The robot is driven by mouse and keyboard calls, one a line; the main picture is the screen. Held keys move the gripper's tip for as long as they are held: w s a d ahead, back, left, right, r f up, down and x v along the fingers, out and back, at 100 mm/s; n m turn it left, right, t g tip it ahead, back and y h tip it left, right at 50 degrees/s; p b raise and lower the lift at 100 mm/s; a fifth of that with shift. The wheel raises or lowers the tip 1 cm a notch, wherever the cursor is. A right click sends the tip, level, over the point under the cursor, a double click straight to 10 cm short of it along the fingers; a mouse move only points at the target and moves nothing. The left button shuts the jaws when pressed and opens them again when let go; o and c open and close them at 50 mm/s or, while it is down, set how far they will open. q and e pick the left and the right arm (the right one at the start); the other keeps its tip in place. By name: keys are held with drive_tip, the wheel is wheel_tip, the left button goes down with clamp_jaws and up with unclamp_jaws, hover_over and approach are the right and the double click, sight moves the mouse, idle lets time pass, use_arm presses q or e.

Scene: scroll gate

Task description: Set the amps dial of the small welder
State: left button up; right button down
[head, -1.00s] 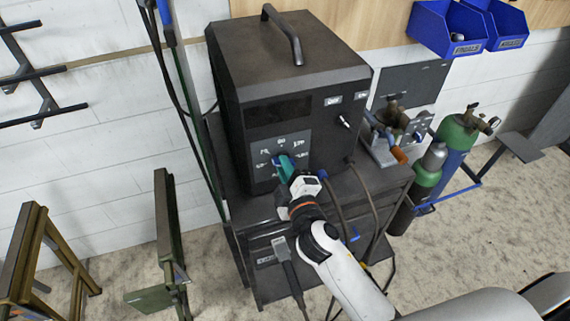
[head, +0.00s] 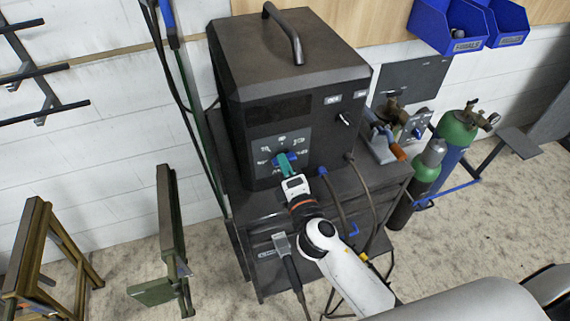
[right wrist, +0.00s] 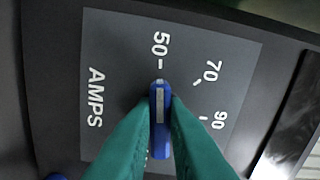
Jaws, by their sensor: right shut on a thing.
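The small welder (head: 290,60) is a dark box with a top handle, standing on a black cart. Its grey amps panel (right wrist: 98,60) carries the word AMPS and the numbers 50, 70 and 90 in the right wrist view. The blue amps dial (right wrist: 160,125) has a white pointer line, which lines up with the 50 tick. My right gripper (head: 286,162) is at the dial, its green fingers shut on the knob from both sides. The fingers hide the lower part of the panel in the right wrist view. My left gripper is not in view.
A switch (head: 344,120) sits on the welder front, right of the panel. Cables (head: 335,200) hang close to my right wrist. Gas cylinders (head: 427,170) stand at the right, a green metal stand (head: 170,230) at the left. Blue bins (head: 450,28) hang on the wall.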

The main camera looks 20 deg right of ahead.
idle(0.4)
drive_tip(key=c, duration=1.5)
unclamp_jaws()
drive_tip(key=shift+o, duration=0.2)
drive_tip(key=s+b, duration=0.4)
drive_tip(key=s, duration=0.8)
drive_tip(key=shift+d, duration=0.15)
